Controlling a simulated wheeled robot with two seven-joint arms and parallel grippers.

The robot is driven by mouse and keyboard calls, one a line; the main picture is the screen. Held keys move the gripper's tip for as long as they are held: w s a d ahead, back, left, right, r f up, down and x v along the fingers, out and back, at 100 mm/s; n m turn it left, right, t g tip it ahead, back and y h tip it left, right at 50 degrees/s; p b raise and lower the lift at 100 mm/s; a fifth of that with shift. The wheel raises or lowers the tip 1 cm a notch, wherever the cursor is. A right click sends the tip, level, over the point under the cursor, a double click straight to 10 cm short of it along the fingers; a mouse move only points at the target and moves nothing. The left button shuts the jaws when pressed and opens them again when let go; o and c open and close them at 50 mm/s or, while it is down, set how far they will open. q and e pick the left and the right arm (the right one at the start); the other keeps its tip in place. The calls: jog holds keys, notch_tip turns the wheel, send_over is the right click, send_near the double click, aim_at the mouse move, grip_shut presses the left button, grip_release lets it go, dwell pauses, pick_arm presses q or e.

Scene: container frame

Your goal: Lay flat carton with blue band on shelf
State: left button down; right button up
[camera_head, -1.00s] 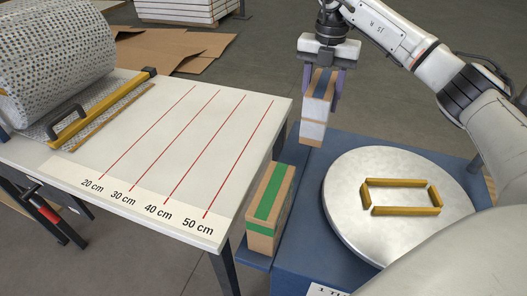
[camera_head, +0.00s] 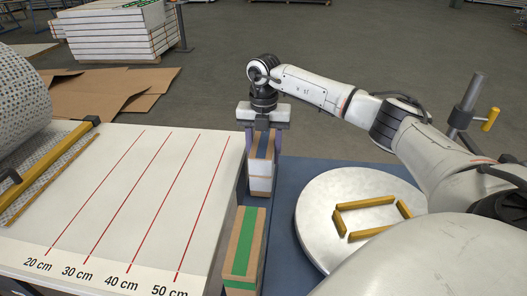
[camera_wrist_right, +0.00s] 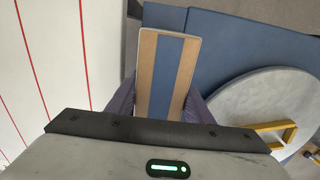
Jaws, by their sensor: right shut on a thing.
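My right gripper (camera_head: 263,150) is shut on the brown carton with the blue band (camera_head: 260,176). The carton is held between the finger pads, beyond the left edge of the round plate. A white patch shows on its side facing the head camera. In the wrist view, its brown face with the lengthwise blue band (camera_wrist_right: 167,75) shows between the fingers. The low blue shelf (camera_head: 241,184) runs between the white table and the blue bench. Whether the carton touches the shelf cannot be told. My left gripper is not in view.
A carton with a green band (camera_head: 244,245) stands on the shelf in front of the held carton. The white measuring table (camera_head: 150,195) borders the shelf on the left. The round metal plate (camera_head: 318,220) with yellow bars (camera_head: 366,204) lies on the blue bench (camera_head: 300,172) at right.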

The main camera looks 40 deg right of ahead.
jog(key=shift+f, duration=0.15)
jog(key=o, duration=1.4)
jog(key=shift+c, duration=0.2)
notch_tip(320, 180, up, 12)
jog(key=shift+r, duration=0.15)
